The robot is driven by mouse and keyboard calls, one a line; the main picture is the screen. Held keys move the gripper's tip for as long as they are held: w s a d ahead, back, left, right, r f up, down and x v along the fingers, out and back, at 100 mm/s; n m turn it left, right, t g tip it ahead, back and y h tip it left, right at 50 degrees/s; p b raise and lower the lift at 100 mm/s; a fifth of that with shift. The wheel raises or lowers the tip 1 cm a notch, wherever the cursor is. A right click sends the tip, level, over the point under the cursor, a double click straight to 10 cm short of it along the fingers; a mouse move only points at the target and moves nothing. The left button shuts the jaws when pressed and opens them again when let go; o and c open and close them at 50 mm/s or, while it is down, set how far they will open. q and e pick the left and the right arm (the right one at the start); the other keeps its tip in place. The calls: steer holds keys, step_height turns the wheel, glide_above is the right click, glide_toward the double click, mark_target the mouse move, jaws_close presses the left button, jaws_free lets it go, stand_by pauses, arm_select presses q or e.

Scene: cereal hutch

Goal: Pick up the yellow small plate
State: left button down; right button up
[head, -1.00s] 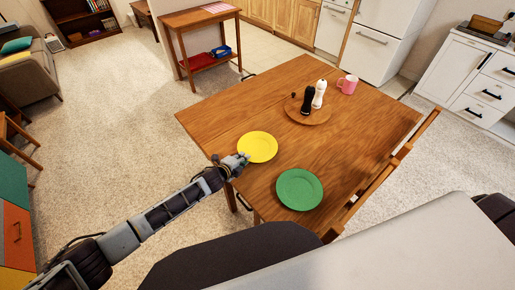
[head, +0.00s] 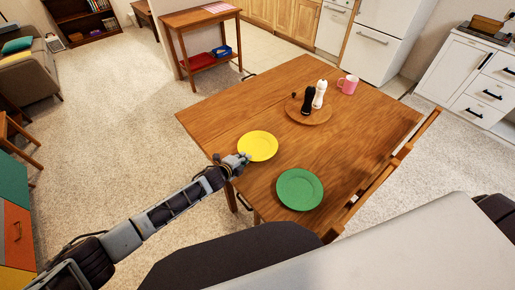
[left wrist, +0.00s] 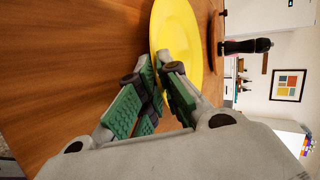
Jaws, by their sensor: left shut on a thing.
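The yellow small plate (head: 259,145) lies at the left edge of the wooden table in the head view. It also shows at the top of the left wrist view (left wrist: 184,32). My left gripper (head: 241,159) is at the near left rim of the plate. In the left wrist view its green-padded fingers (left wrist: 158,72) are shut on the rim, one on each side of it. Whether the plate is lifted off the table is hard to tell. My right gripper is not in view.
A green plate (head: 299,189) lies nearby on the wooden table (head: 230,115). A round wooden board (head: 306,117) farther back bears a black shaker (head: 307,101) and a white shaker (head: 319,94). A pink mug (head: 348,84) stands beside it. The table's left part is clear.

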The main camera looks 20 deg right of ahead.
arm_select(q)
steer(key=shift+r, duration=0.1)
step_height(320, 180, up, 10)
steer(key=shift+p, duration=0.3)
stand_by(0.6)
